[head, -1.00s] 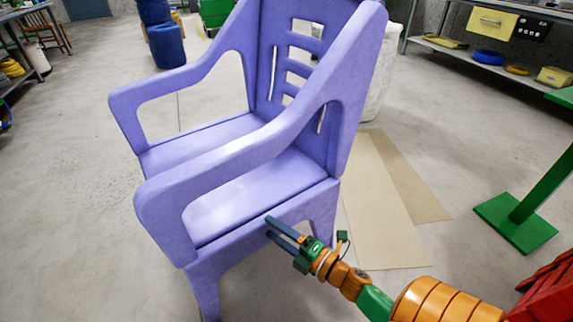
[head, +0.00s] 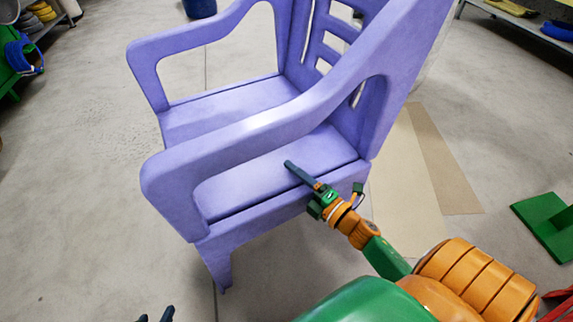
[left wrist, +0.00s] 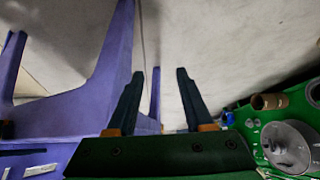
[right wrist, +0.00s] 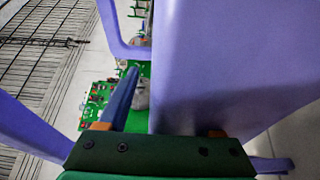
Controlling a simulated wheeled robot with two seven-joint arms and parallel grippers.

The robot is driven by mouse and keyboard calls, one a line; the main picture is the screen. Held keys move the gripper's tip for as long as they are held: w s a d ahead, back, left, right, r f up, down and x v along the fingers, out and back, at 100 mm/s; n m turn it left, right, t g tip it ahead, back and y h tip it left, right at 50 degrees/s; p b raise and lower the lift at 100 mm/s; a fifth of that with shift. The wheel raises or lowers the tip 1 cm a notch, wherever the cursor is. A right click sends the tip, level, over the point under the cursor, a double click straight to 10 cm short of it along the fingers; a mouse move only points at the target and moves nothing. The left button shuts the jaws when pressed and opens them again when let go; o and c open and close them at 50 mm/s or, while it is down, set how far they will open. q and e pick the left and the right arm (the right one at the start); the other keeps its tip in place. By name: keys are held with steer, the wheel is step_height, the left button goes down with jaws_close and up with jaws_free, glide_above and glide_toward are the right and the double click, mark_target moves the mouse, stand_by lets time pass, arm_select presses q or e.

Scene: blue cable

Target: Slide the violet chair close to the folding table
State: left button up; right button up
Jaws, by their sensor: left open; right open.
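The violet chair (head: 255,140) stands upright on the floor in the middle of the head view, its backrest to the upper right. My right gripper (head: 300,172) is open at the chair's near side, below the armrest. One dark finger shows over the seat. In the right wrist view a violet chair part (right wrist: 200,70) lies beside that finger and hides the other. My left gripper (head: 155,315) shows only its tips at the bottom edge. The left wrist view shows it open and empty (left wrist: 158,85), with violet chair legs at left. I cannot identify the folding table.
A tan flat sheet (head: 405,195) lies on the floor right of the chair. A green base plate (head: 548,222) stands at the right edge. A blue barrel (head: 200,8) is at the top. The floor left of the chair is clear.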

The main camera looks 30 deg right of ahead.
mark_target(281, 167)
steer(key=b+x, duration=0.1)
steer(key=x, duration=0.3)
steer(key=shift+w+a, duration=0.1)
steer(key=shift+w, duration=0.2)
arm_select(q)
steer(key=w+d+r+t+h, duration=0.1)
steer(key=w+d+r+t, duration=0.1)
steer(key=w+r+t, duration=0.2)
steer(key=shift+w+r, duration=0.65)
steer(key=shift+w, duration=0.2)
arm_select(e)
steer(key=shift+c, duration=0.2)
jaws_close()
